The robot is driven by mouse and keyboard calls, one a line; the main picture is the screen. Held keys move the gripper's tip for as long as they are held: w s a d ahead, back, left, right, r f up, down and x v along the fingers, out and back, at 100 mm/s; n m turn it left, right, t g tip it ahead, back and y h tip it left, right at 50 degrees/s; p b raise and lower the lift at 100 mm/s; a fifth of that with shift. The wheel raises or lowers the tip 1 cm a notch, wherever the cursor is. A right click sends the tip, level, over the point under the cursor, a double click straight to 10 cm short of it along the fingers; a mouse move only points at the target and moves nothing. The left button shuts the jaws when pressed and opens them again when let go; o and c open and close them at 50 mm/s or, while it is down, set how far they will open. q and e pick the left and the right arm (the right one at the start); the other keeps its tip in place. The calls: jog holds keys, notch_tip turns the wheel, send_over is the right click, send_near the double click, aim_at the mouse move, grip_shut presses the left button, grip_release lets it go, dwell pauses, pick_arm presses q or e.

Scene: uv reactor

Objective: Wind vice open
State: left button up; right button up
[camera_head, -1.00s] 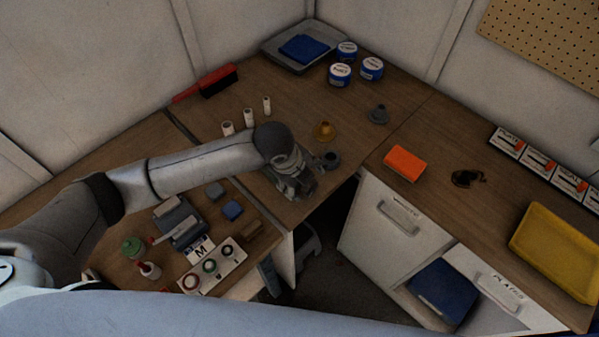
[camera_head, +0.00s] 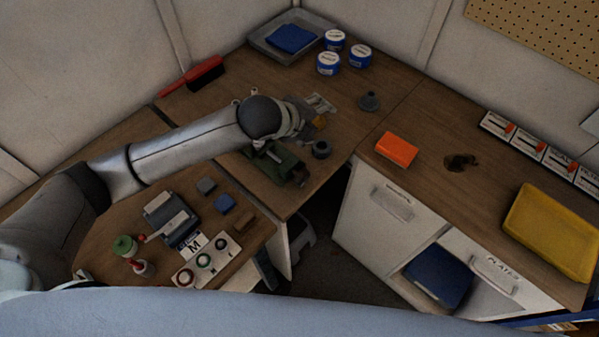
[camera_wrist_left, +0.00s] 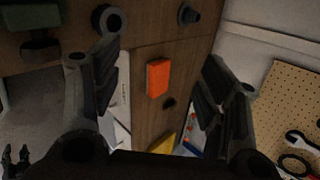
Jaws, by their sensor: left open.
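The green vice (camera_head: 275,160) sits near the front edge of the corner bench, just below my left gripper in the head view. A green block, likely part of the vice, shows at the top left of the left wrist view (camera_wrist_left: 30,18). My left gripper (camera_head: 320,104) is above the bench, beyond the vice and apart from it. Its two fingers are spread with nothing between them in the left wrist view (camera_wrist_left: 160,95). My left wrist hides part of the bench behind the vice. A dark forked shape at the lower left of the wrist view may be my right gripper (camera_wrist_left: 15,160).
A dark round piece (camera_head: 321,149) stands right of the vice, a grey funnel-like piece (camera_head: 369,101) beyond it. An orange block (camera_head: 397,149) and yellow tray (camera_head: 553,232) lie on the right bench. Blue-labelled tubs (camera_head: 328,63) stand at the back.

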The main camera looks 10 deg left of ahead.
pick_arm(q)
jog(key=w+d+r+m+t+h+b, duration=0.1)
jog(key=w+d+r+m+t+h, duration=0.25)
jog(key=r, duration=0.35)
jog(key=w+d+r+m+t+h+b, duration=0.1)
jog(key=w+d+r+m+t+h, duration=0.15)
jog(key=d+r+h, duration=0.35)
jog(key=s+d+r+m+g+h+b, duration=0.1)
jog(key=s+d+r+m+g+h, duration=0.2)
jog(key=s+m+g, duration=0.45)
jog(key=s+d+r+m+g+h+b, duration=0.1)
jog(key=s+d+r+m+g+h, duration=0.3)
jog(key=m, duration=0.6)
jog(key=s+f+m+g+y+b, duration=0.2)
jog(key=s+f+m+g+y, duration=0.35)
jog(key=f+m, duration=0.3)
jog(key=m+t+y+b, duration=0.3)
jog(key=y, duration=1.2)
send_over(302, 173)
notch_tip(302, 173, down, 17)
jog(key=shift+s+f, duration=0.1)
jog(key=shift+s, duration=0.05)
jog(key=shift+a, duration=0.1)
jog(key=shift+f+p, duration=0.3)
jog(key=shift+p, duration=0.05)
notch_tip(302, 173, down, 10)
jog(key=p, duration=0.3)
